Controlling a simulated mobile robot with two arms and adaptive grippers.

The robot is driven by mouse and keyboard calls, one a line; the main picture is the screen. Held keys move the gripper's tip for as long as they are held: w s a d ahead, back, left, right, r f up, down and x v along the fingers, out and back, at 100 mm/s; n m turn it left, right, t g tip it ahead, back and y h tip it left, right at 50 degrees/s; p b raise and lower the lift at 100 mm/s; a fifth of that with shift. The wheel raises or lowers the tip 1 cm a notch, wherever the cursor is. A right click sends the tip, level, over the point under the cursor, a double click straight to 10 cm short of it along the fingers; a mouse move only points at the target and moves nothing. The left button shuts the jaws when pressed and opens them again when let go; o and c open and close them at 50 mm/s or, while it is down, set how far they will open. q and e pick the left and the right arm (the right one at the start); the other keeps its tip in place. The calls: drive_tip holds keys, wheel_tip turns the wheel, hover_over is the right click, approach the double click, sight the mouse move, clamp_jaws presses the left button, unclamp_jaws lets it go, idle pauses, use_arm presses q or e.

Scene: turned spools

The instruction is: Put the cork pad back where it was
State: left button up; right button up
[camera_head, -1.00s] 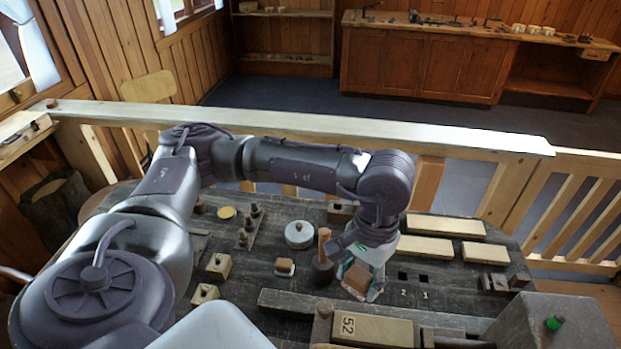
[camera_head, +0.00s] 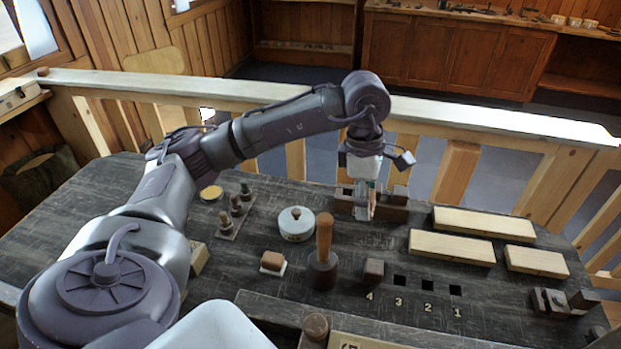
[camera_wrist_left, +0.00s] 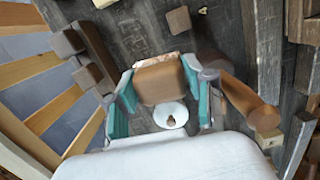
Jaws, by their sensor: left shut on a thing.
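My left gripper (camera_head: 364,212) is over the far part of the bench, in front of a dark brown two-part block. In the left wrist view the gripper (camera_wrist_left: 160,90) is shut on a brown block with a pale speckled edge, which I take for the cork pad (camera_wrist_left: 160,84). Its sides touch the teal finger pads. In the head view the fingers mostly hide it. My right gripper is not in view.
The dark brown two-part block (camera_head: 396,212) stands by the gripper. A lidded white pot (camera_head: 296,225), mallet (camera_head: 323,262), brown cube (camera_head: 373,271) and brown-topped white block (camera_head: 272,263) stand nearer. Pale planks (camera_head: 452,247) lie right. Numbered square holes (camera_head: 428,286) are empty.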

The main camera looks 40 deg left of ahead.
use_arm(q)
drive_tip(key=w+a+f+n+y+b, duration=0.3)
drive_tip(key=a+n+b, duration=0.35)
drive_tip(key=n, duration=0.95)
drive_tip(key=n+h, duration=0.1)
drive_tip(key=n, duration=0.2)
hover_over(310, 198)
drive_tip(key=shift+t, duration=0.3)
wheel_tip(310, 198, down, 8)
drive_tip(key=shift+s+d+r, duration=0.1)
drive_tip(key=shift+d+r, duration=0.05)
drive_tip(key=shift+r, duration=0.1)
wheel_tip(310, 198, down, 4)
drive_tip(key=shift+f+p, duration=0.1)
drive_tip(key=shift+p, duration=0.2)
drive_tip(key=shift+f, duration=0.1)
drive_tip(key=o, duration=1.1)
